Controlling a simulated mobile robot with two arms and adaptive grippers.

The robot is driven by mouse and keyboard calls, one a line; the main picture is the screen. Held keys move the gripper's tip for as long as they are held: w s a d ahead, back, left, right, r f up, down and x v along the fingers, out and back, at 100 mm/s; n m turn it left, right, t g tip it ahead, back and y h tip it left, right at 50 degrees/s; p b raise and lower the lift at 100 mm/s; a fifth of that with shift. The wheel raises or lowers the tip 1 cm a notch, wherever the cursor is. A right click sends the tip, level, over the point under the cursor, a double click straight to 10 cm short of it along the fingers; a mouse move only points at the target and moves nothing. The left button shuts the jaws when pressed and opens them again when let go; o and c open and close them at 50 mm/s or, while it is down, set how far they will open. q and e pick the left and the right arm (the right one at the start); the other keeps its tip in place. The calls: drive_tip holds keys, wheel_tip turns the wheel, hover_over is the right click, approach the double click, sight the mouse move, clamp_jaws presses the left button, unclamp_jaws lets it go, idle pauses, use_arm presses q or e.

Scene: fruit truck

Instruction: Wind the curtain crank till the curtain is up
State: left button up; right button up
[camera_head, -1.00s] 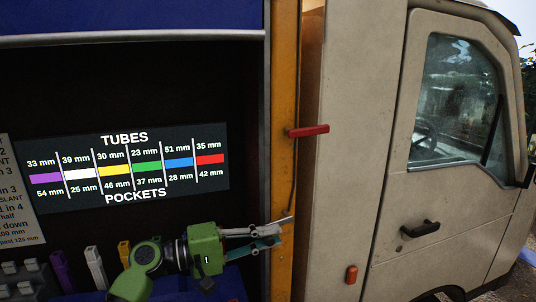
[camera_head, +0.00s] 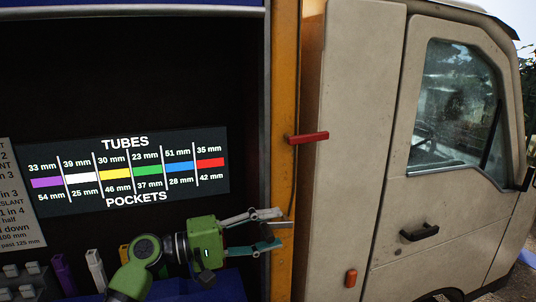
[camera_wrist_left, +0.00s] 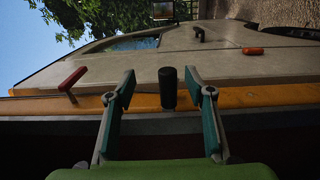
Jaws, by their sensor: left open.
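The blue curtain (camera_head: 120,3) shows only as a thin strip at the top edge of the head view, above its pale bottom bar (camera_head: 130,13). My left gripper (camera_head: 276,229) is open at the orange post, to the right of the opening. In the left wrist view a dark cylindrical crank grip (camera_wrist_left: 168,88) stands between the two spread fingers (camera_wrist_left: 165,95), with a gap on each side. In the head view the crank grip is hard to make out among the fingers. My right gripper is not in view.
A red handle (camera_head: 308,138) sticks out from the orange post (camera_head: 284,100) above my gripper. The cream truck cab (camera_head: 355,130) stands on the right. A dark sign (camera_head: 130,172) with coloured bars is inside the opening. Several coloured tubes stand at lower left.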

use_arm(q)
drive_tip(key=b+v, duration=0.1)
drive_tip(key=v, duration=0.7)
drive_tip(key=shift+b, duration=0.3)
idle(0.4)
